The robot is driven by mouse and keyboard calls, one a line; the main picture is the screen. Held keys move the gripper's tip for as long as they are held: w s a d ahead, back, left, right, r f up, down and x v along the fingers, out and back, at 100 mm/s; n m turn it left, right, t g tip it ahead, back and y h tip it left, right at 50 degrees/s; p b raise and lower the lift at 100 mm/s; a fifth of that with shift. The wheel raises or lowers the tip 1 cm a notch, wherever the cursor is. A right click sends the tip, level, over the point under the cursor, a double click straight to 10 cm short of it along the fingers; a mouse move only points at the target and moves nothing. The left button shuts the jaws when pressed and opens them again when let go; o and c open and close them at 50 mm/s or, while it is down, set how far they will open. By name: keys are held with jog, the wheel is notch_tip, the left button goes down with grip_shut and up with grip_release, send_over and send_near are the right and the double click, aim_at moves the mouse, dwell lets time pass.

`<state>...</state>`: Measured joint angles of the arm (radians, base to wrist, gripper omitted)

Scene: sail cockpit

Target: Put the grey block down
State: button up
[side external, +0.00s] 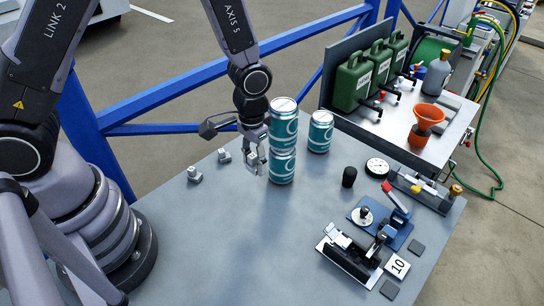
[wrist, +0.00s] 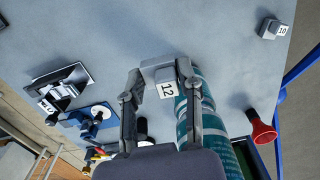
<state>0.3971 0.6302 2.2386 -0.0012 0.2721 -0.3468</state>
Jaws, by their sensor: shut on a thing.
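My gripper (side external: 256,165) points down at the middle of the table, just left of the teal cans. In the wrist view my gripper (wrist: 160,85) has its two fingers closed on the sides of a grey block (wrist: 150,72) with a white label reading 12. In the side view the fingers largely hide this block. It is low over the grey table (side external: 240,235); I cannot tell whether it touches. Two stacked teal cans (side external: 283,150) stand right beside the gripper, and teal cans (wrist: 192,110) also show close by the right finger in the wrist view.
Two small grey blocks (side external: 224,156) (side external: 194,174) lie left of the gripper. A single teal can (side external: 320,132) stands behind the stack. A black cylinder (side external: 349,177), a gauge (side external: 377,167) and clamp fixtures (side external: 350,260) occupy the right. The front middle of the table is clear.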

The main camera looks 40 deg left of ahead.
jog(key=w+a, duration=0.1)
jog(key=a, duration=1.5)
jog(key=shift+n, duration=0.3)
jog(key=w+f, duration=0.3)
jog(key=w, duration=0.1)
jog(key=w+a+f, duration=0.1)
jog(key=w+f, duration=0.2)
jog(key=w, duration=0.2)
jog(key=w+a+f, duration=0.1)
jog(key=w+f, duration=0.2)
jog(key=w, duration=0.1)
jog(key=shift+w, duration=0.15)
jog(key=shift+w+a+f, duration=0.1)
jog(key=shift+w+f, duration=0.25)
jog(key=shift+f, duration=1.55)
jog(key=shift+f, duration=0.2)
jog(key=o, duration=1)
jog(key=shift+o, duration=0.2)
